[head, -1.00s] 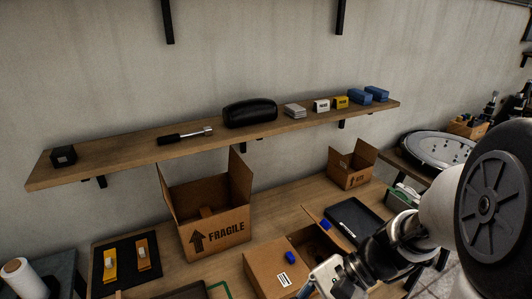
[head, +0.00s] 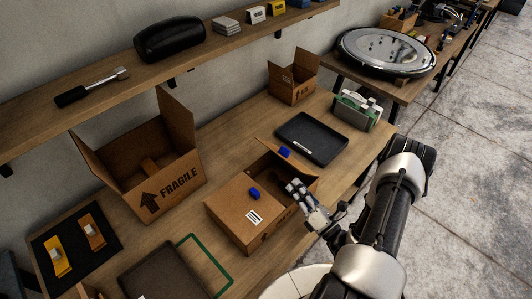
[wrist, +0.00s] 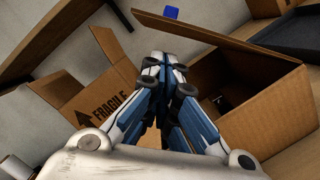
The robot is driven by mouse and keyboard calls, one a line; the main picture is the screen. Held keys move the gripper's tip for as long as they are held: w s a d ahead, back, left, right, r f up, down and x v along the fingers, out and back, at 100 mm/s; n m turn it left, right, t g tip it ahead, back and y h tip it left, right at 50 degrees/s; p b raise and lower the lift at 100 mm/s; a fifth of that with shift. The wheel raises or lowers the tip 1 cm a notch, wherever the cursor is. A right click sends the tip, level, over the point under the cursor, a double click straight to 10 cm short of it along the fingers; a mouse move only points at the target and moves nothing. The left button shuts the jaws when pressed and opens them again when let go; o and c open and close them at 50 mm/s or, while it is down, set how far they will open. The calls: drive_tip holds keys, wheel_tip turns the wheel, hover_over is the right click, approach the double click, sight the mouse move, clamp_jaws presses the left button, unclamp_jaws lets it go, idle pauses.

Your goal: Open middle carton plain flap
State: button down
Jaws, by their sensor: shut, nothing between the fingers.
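The middle carton (head: 232,231) is a brown box on the bench. Its left top flap lies closed, with a blue tab (head: 254,193) and a white label (head: 254,217) near it. Its other flap (head: 268,147) stands raised at the back, with a blue tab (head: 284,152), and the right part of the box is open. My gripper (head: 293,186) is shut and empty at the carton's right front side, by the opening. In the wrist view my gripper (wrist: 165,62) covers part of the view beside the open carton (wrist: 262,95). I cannot tell if it touches the carton.
A larger open FRAGILE carton (head: 180,180) stands to the left, and a small open carton (head: 292,88) at the back. A black tray (head: 312,137) lies behind the middle carton. A green frame (head: 220,262) and dark tray (head: 165,275) lie left of it. A shelf (head: 150,85) runs above.

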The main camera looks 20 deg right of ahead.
drive_tip(key=b+x, duration=0.1)
drive_tip(key=x, duration=0.8)
drive_tip(key=shift+w+b, duration=0.15)
drive_tip(key=shift+b, duration=0.15)
drive_tip(key=shift+d+r, duration=0.1)
